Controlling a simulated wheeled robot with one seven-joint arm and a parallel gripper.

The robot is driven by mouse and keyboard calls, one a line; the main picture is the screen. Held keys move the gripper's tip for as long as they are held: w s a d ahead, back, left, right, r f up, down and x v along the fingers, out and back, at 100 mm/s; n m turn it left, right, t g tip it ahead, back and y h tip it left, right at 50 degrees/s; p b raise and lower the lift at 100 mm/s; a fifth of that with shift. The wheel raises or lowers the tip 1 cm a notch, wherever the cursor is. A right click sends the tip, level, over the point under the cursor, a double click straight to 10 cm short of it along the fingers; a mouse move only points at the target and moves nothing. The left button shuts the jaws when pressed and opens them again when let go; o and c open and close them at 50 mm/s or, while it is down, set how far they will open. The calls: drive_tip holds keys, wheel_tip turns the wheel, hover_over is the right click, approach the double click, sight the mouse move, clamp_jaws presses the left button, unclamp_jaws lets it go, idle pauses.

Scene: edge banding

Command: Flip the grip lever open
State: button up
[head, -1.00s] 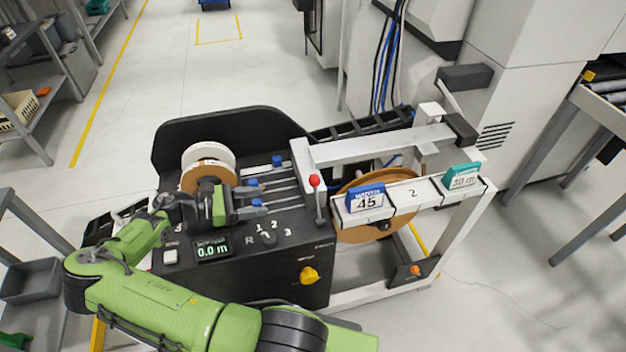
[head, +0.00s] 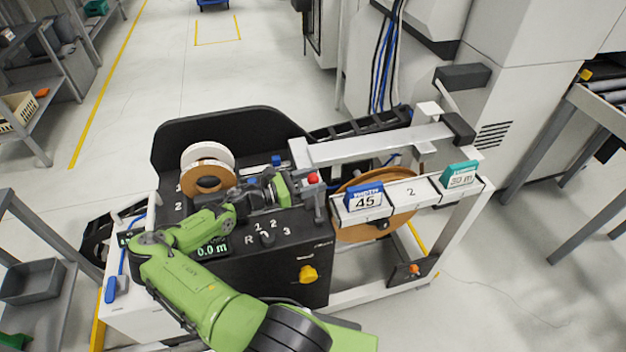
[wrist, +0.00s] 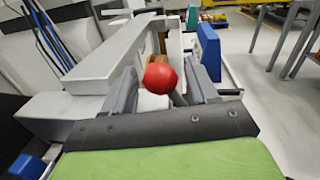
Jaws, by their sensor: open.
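The grip lever shows as a red ball knob (head: 313,179) on a short post at the near left end of the light grey beam. In the wrist view the red knob (wrist: 160,78) is large and central, between my two grey fingers. My gripper (head: 309,190) is open at the lever, with one finger on either side of the knob. I cannot tell whether either finger touches it. The lever's post below the knob is mostly hidden.
The light grey beam (head: 385,143) runs right behind the knob. A blue "45" tag (head: 365,197) and a teal tag (head: 460,174) stand on the white rail to the right. Blue knobs and tape reels (head: 207,178) are to the left. A yellow knob (head: 308,274) is on the front panel.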

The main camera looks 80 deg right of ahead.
drive_tip(key=shift+s+d, duration=0.1)
drive_tip(key=shift+s, duration=0.1)
clamp_jaws()
idle(0.4)
drive_tip(key=shift+s+a+r+m+p, duration=0.2)
drive_tip(key=shift+s+a+r+m, duration=0.05)
drive_tip(key=shift+a+m, duration=0.25)
drive_tip(key=shift+s+a+r+m+p, duration=0.15)
drive_tip(key=shift+s+a+r+m, duration=0.15)
drive_tip(key=shift+m, duration=0.2)
drive_tip(key=s+a+f+m+g+b, duration=0.1)
drive_tip(key=s+a+m+b, duration=0.2)
drive_tip(key=a+m, duration=0.6)
drive_tip(key=shift+s+m, duration=0.9)
drive_tip(key=shift+s, duration=0.15)
drive_tip(key=shift+a+f, duration=0.1)
drive_tip(key=shift+f, duration=0.05)
unclamp_jaws()
